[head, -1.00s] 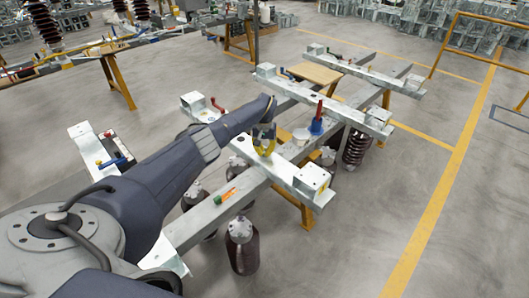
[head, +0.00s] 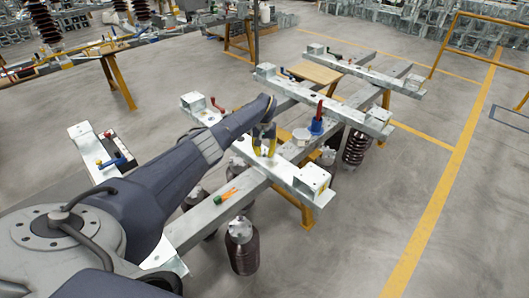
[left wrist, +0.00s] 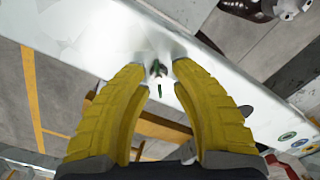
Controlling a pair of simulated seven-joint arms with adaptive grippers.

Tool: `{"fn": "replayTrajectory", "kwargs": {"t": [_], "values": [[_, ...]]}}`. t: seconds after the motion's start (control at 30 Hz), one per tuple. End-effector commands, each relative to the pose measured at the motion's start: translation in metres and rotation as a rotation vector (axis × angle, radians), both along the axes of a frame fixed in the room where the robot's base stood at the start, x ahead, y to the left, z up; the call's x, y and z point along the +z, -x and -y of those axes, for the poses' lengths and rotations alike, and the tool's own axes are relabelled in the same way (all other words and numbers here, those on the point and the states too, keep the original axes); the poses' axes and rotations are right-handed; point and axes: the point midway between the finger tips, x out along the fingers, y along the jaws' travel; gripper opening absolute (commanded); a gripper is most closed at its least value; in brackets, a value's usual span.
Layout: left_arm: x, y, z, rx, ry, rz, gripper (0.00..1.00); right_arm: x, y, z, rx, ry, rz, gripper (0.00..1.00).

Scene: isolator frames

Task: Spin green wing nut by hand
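The green wing nut (left wrist: 157,72) shows in the left wrist view as a small dark-green piece on a stud at the face of a pale metal beam (left wrist: 90,35). My left gripper (left wrist: 160,70) has yellow fingers, one on each side of the nut, with a gap between the fingertips. The fingers look open around it, with no clear contact. In the head view my left gripper (head: 264,140) is over the near crossbeam (head: 288,172), and the nut cannot be made out there. My right gripper is not in view.
A red-handled blue tool (head: 318,122) and a white cup-like piece (head: 301,136) stand close to the right of the gripper. An orange-and-green tool (head: 225,196) lies on the long beam (head: 205,222). Dark ribbed insulators (head: 241,250) hang below.

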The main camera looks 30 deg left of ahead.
Motion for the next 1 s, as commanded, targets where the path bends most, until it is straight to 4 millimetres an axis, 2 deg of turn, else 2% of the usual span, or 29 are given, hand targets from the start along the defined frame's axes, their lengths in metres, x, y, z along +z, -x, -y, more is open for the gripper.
{"fn": "replayTrajectory", "kwargs": {"t": [0.03, 0.13, 0.47, 0.67, 1.0], "values": [[0.000, 0.000, 0.000, 0.000, 0.000, 0.000, 0.29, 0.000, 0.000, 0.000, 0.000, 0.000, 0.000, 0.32], [0.000, 0.000, 0.001, 0.000, 0.001, -0.001, 0.40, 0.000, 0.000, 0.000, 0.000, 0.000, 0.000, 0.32], [0.005, -0.001, 0.001, -0.001, 0.002, 0.001, 0.40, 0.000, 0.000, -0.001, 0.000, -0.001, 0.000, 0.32], [0.030, -0.001, -0.001, -0.003, 0.001, 0.001, 0.40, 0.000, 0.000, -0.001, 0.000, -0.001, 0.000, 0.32], [0.088, -0.001, 0.000, -0.001, 0.000, 0.002, 0.40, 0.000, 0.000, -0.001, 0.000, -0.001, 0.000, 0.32]]}}
